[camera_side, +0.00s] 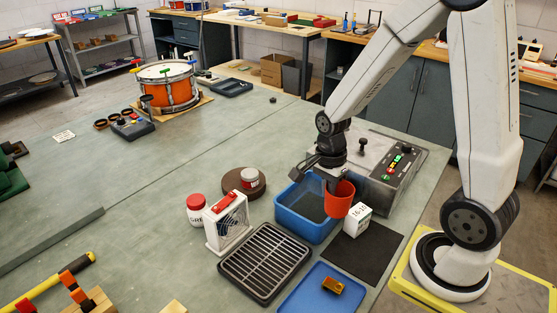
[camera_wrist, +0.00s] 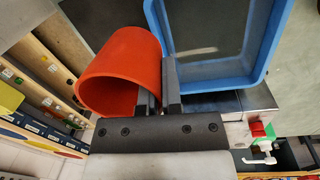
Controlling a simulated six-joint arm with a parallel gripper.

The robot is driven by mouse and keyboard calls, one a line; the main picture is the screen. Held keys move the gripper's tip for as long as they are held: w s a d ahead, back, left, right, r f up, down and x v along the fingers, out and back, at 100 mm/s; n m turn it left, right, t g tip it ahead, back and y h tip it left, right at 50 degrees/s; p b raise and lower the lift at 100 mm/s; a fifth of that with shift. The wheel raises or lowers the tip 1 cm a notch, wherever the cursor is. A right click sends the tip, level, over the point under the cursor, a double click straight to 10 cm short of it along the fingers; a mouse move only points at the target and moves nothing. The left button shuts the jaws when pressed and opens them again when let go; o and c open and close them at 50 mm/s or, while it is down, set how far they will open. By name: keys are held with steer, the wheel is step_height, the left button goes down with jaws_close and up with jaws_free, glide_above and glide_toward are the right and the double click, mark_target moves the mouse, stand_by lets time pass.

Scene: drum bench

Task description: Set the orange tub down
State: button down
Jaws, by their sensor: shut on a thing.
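The orange tub (camera_side: 339,199) hangs from my gripper (camera_side: 332,180) in the side view, beside the right edge of the blue bin. In the wrist view the orange tub (camera_wrist: 116,72) is open-mouthed and fills the left of the centre. My gripper (camera_wrist: 160,88) is shut on the tub's wall, with one finger inside the tub and one outside. Whether the tub's base touches anything is hard to tell; it appears held in the air.
The blue bin (camera_side: 287,218) looks empty. A white labelled box (camera_side: 357,219) stands close to the tub, at the edge of a black mat (camera_side: 364,255). A grey control box (camera_side: 383,165) is behind. A rack (camera_side: 264,262) and blue tray (camera_side: 304,290) lie in front.

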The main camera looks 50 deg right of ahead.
steer(key=w+f, duration=0.2)
steer(key=w+d+f, duration=0.1)
steer(key=w+f, duration=0.3)
steer(key=w, duration=0.1)
steer(key=shift+w+d, duration=0.1)
steer(key=shift+d, duration=0.05)
steer(key=shift+w+d+f, duration=0.1)
steer(key=shift+w+f, duration=0.45)
steer(key=shift+w+f, duration=0.3)
steer(key=shift+f, duration=1.5)
steer(key=shift+f, duration=0.15)
steer(key=c, duration=0.8)
jaws_free()
